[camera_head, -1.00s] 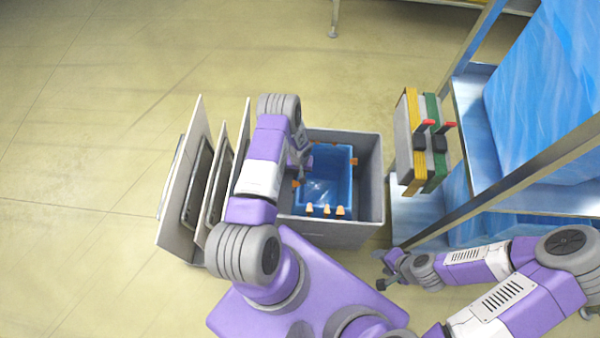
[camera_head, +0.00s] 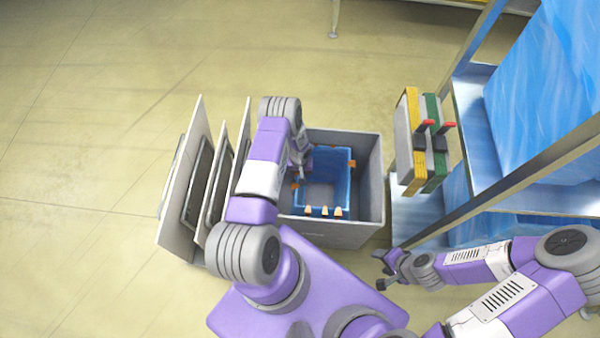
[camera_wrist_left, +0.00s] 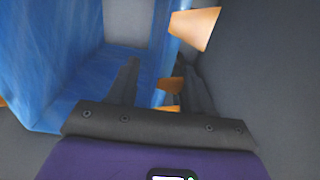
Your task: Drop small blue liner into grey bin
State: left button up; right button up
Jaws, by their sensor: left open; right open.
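The small blue liner (camera_head: 338,195) sits inside the grey bin (camera_head: 373,180), with orange tabs along its rim. Its middle shows grey instead of blue. My left gripper (camera_head: 303,165) is at the liner's left side inside the bin, partly hidden by my arm. In the left wrist view the open left gripper (camera_wrist_left: 162,80) has its fingers on either side of the blue liner's wall (camera_wrist_left: 60,60), with orange tabs close by. I cannot tell whether the fingers touch it. My right gripper (camera_head: 385,270) is open and empty, in front of the bin's right side.
White and grey panels (camera_head: 183,180) stand upright left of the bin. A metal rack (camera_head: 540,165) with blue wrapped goods stands at right. Yellow and green boards (camera_head: 424,140) with red-handled clamps stand between bin and rack. The floor (camera_head: 90,120) at left is clear.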

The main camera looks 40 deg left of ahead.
pick_arm(q)
notch_tip(320, 180, up, 13)
jog(key=p, duration=0.4)
jog(key=s+d+r+m+h, duration=0.2)
jog(key=s+d+r, duration=0.2)
jog(key=s+d, duration=0.3)
jog(key=s+d+r+m+h, duration=0.1)
jog(key=s+d+r, duration=0.3)
jog(key=d, duration=1.2)
jog(key=s+h, duration=0.1)
jog(key=s, duration=0.3)
jog(key=shift+d+r+m+t, duration=0.15)
jog(key=shift+r+m+t, duration=0.15)
jog(key=shift+m, duration=0.1)
jog(key=shift+f, duration=0.1)
